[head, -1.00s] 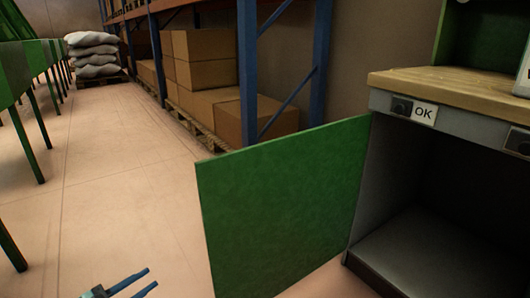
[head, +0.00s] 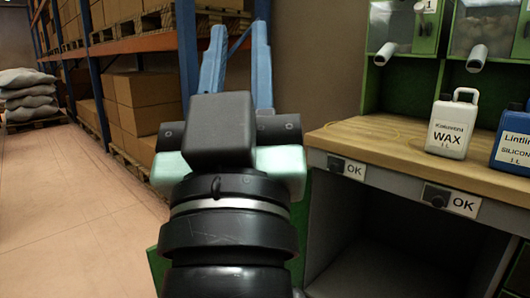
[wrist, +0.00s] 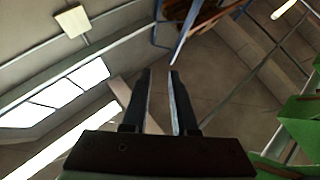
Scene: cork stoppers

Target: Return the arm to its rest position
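My gripper (head: 238,26) is raised in front of the head camera, with its blue fingers pointing up. The fingers stand apart with nothing between them. In the wrist view the gripper (wrist: 160,72) also shows a gap between its two fingers and points toward the ceiling. My black wrist and forearm fill the lower middle of the head view and hide what is behind them. The gripper touches nothing that I can see.
A wooden-topped workbench (head: 375,136) stands at the right, with a white WAX bottle (head: 451,128) and a blue bottle (head: 513,148) on it. An open green door (head: 155,272) shows low behind my arm. Racking with boxes (head: 125,105) stands behind; floor (head: 70,200) at left is clear.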

